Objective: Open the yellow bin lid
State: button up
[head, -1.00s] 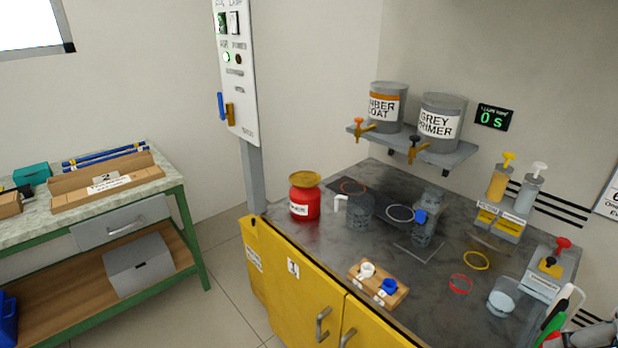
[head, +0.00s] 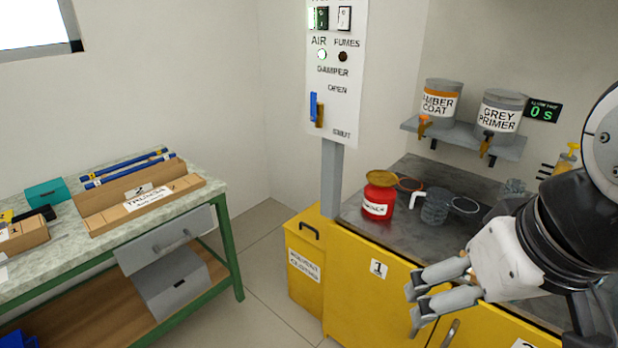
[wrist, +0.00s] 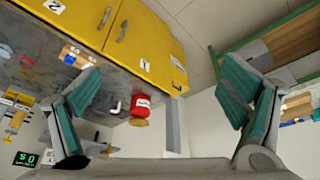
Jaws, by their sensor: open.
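The yellow bin (head: 305,270) stands on the floor at the left end of the yellow cabinet, with a white label on its front. Its lid (head: 322,226) looks closed, and a dark handle (head: 309,229) shows near its front top edge. My gripper (head: 413,305) is open and empty. It is in front of the cabinet, to the right of the bin and apart from it. In the wrist view the open fingers (wrist: 160,82) spread wide, and the bin (wrist: 179,72) shows small between them, beyond the cabinet end.
The yellow cabinet (head: 362,292) carries a worktop with a red container (head: 377,199) and a mug-like vessel. A grey post with a control panel (head: 333,75) rises behind the bin. A green-framed bench (head: 229,245) stands left. Floor between bench and bin is clear.

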aim_at(323, 220)
jog(key=i+j, duration=0.3)
jog(key=i+j+u, duration=0.1)
jog(key=i+j, duration=0.15)
jog(key=i, duration=0.25)
jog(key=i+j, duration=0.3)
jog(key=i, duration=0.15)
jog(key=i+j+u, duration=0.15)
jog(key=i, duration=0.25)
jog(key=j, duration=0.1)
